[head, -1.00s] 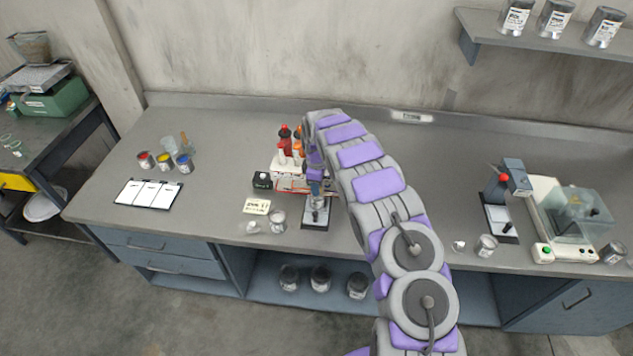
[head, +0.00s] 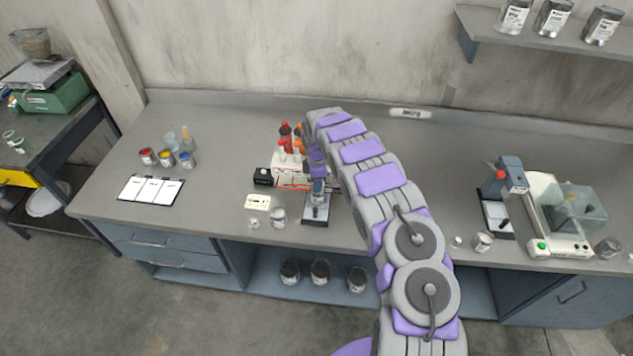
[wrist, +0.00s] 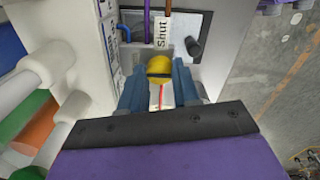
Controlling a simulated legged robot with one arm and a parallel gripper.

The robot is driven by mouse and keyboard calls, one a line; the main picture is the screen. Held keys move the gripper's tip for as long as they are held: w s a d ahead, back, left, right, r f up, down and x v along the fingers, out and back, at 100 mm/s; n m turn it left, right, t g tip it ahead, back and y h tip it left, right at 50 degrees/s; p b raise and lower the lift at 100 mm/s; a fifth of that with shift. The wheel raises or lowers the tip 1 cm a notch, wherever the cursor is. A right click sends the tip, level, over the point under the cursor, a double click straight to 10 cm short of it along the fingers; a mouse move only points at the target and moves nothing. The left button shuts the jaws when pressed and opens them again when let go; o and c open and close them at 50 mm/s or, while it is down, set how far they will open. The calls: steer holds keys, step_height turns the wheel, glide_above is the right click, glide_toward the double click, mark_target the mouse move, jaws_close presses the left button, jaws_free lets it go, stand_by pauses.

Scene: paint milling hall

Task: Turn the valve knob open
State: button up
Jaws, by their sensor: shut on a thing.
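A yellow knob (wrist: 159,67) shows in the wrist view between the two blue fingers of my gripper (wrist: 158,82). The fingers are closed on it from both sides. A white tag reading "Shut" (wrist: 162,32) stands upright just beyond the knob. A thin red line shows below the knob between the fingers. In the head view my gripper (head: 317,186) points down over a small grey and black stand (head: 316,212) near the front of the bench. The knob cannot be made out there.
A rack of red- and orange-capped bottles (head: 284,144) stands close behind my gripper. A small black box (head: 263,177), a cream card (head: 258,202) and a small can (head: 278,217) sit to the left. The bench (head: 230,130) has clear room further back.

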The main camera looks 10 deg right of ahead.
steer(key=shift+w, duration=0.1)
steer(key=o, duration=1.1)
steer(key=shift+d, duration=0.1)
steer(key=shift+c, duration=0.2)
step_height(320, 180, up, 17)
steer(key=shift+r, duration=0.15)
